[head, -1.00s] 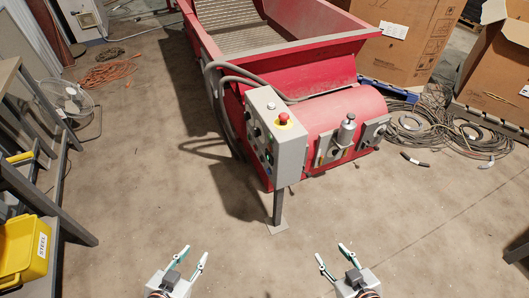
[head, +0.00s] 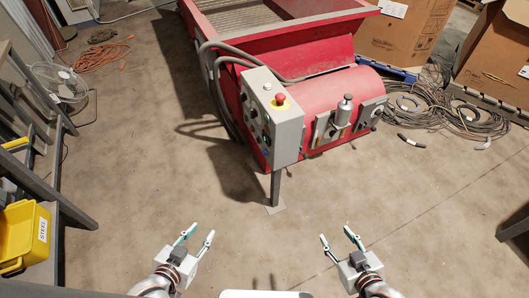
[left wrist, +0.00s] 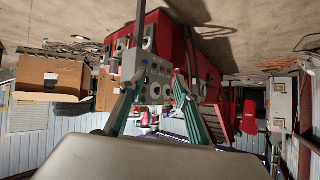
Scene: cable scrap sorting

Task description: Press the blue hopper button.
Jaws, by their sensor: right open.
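A grey control box (head: 283,125) stands on a post at the near end of the red hopper machine (head: 345,90). Its top has a red mushroom button on a yellow base (head: 280,101) and a pale button (head: 267,87). Its left face carries several small controls, too small to pick out a blue hopper button for certain. My left gripper (head: 198,238) is open and empty, in front of the box and to its left, well apart from it. My right gripper (head: 338,237) is open and empty, to the right. In the left wrist view, the scene is upside down and the box (left wrist: 148,75) shows between the open fingers.
Bare concrete floor lies between my grippers and the post's foot plate (head: 275,209). A yellow bin (head: 24,235) and a rack are at the left, with a fan (head: 62,84) behind. Cable coils (head: 440,112) and cardboard boxes (head: 498,60) are at the right.

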